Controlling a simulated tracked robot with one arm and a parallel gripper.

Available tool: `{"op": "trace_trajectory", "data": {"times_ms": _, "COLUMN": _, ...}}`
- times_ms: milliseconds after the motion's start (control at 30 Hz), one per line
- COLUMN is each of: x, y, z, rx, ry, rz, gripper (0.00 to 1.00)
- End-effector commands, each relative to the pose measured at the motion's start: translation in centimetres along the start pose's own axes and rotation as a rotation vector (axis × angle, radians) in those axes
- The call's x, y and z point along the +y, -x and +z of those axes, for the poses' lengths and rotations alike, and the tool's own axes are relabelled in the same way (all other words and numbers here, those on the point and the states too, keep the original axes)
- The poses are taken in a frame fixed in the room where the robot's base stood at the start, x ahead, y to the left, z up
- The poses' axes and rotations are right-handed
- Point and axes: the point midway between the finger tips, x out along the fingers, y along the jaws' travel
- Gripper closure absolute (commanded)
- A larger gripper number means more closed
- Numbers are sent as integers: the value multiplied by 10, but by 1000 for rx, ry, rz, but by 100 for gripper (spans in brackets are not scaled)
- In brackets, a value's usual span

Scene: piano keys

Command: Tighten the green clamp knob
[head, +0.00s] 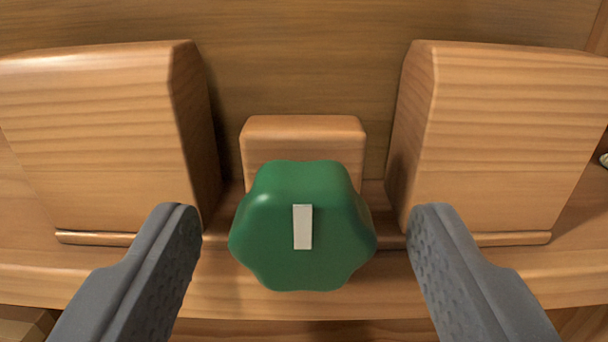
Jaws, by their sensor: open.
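The green clamp knob (275,245) faces me in the middle of the head view. It has a lobed rim and a white bar mark, which stands nearly upright on its face. A small wooden block (303,143) shows just behind and above it. My gripper (303,232) is open, with one grey finger to the left of the knob and one to the right. Both fingers stand apart from the knob, with a gap on each side. The knob's shaft is hidden behind it.
A large wooden block (100,140) stands on the left and another (510,140) on the right, both close behind my fingers. A wooden ledge (225,288) runs below the knob. A wooden panel (300,60) closes off the back.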

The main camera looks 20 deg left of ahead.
Motion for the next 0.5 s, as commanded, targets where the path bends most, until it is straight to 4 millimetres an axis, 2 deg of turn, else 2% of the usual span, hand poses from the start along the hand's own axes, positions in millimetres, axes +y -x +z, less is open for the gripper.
{"op": "trace_trajectory", "data": {"times_ms": 400, "x": -3, "y": -4, "z": 1, "rx": -1, "ry": -1, "rz": -2, "gripper": 41}}
{"op": "trace_trajectory", "data": {"times_ms": 500, "x": -3, "y": -4, "z": 1, "rx": -1, "ry": -1, "rz": -3, "gripper": 69}}
